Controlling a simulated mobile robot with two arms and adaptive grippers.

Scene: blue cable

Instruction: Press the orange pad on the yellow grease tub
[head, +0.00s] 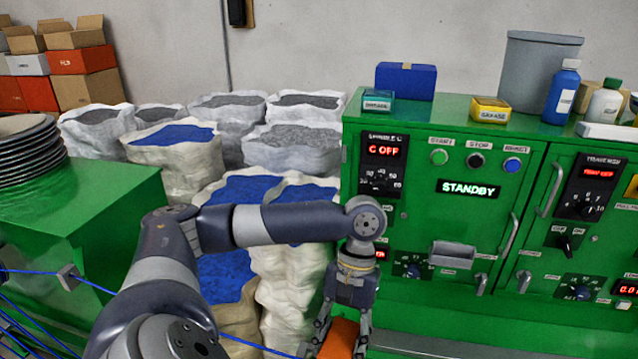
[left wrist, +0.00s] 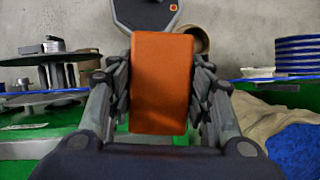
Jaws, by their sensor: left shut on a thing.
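The orange pad (head: 341,337) is held between the fingers of my left gripper (head: 340,347), low at the bottom edge of the head view. The left wrist view shows the pad (left wrist: 162,85) as an upright orange block between both fingers (left wrist: 162,95). The yellow grease tub (head: 491,108) stands on top of the green machine, labelled GREASE. My left gripper is below and to the left of the tub, well apart from it. My right gripper is in neither view.
The green machine (head: 455,225) has knobs, buttons and handles on its front. A small teal box (head: 378,100), a blue box (head: 406,80), a grey bin (head: 537,70) and a blue bottle (head: 562,92) stand near the tub. Sacks (head: 290,145) stand behind my arm.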

